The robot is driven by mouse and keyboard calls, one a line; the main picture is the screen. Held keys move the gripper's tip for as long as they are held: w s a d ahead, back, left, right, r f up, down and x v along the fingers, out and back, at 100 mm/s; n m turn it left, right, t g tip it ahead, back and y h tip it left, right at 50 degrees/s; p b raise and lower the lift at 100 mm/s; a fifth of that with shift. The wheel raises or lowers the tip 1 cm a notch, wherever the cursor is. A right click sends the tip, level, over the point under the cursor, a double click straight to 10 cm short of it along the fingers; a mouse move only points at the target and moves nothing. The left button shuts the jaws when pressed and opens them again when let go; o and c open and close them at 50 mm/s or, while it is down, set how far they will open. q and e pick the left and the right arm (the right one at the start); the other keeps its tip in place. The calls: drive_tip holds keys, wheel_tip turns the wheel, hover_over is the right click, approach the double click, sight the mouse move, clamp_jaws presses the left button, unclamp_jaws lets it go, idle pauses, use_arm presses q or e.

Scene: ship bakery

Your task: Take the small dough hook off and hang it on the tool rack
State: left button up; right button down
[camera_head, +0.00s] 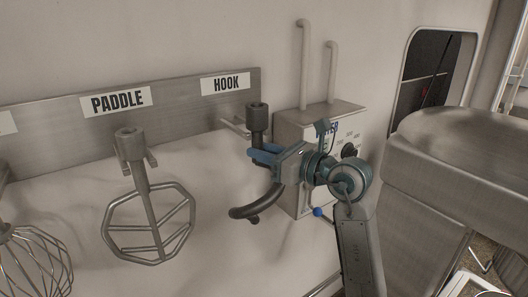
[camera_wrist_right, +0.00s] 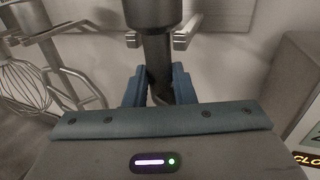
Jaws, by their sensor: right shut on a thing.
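The small dough hook (camera_head: 257,122) is dark grey, with a round collar on top and a curved lower end. It is upright, just in front of the tool rack (camera_head: 183,98) under the HOOK label (camera_head: 226,84). My right gripper (camera_head: 262,153) is shut on its shank below the collar. In the right wrist view the shank (camera_wrist_right: 157,58) stands between my blue fingers (camera_wrist_right: 158,88), and the two prongs of the rack holder (camera_wrist_right: 184,41) show on either side of it. I cannot tell whether the collar rests on the prongs. My left gripper is not in view.
A paddle (camera_head: 147,205) hangs under the PADDLE label (camera_head: 115,101), left of the hook. A wire whisk (camera_head: 35,262) hangs at the far left. A wall control box (camera_head: 291,130) with pipes is close behind my right gripper. A steel machine (camera_head: 460,150) stands at the right.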

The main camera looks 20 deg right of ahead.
drive_tip(key=shift+w+a+r, duration=0.1)
drive_tip(key=shift+w, duration=0.1)
drive_tip(key=shift+w+a, duration=0.15)
drive_tip(key=shift+w, duration=0.2)
drive_tip(key=shift+w+a, duration=0.1)
drive_tip(key=shift+w, duration=0.2)
drive_tip(key=shift+w+a, duration=0.1)
drive_tip(key=shift+w, duration=0.25)
drive_tip(key=shift+w+a, duration=0.15)
drive_tip(key=shift+w, duration=0.15)
drive_tip(key=shift+f+b, duration=0.5)
drive_tip(key=shift+b, duration=0.05)
idle(0.6)
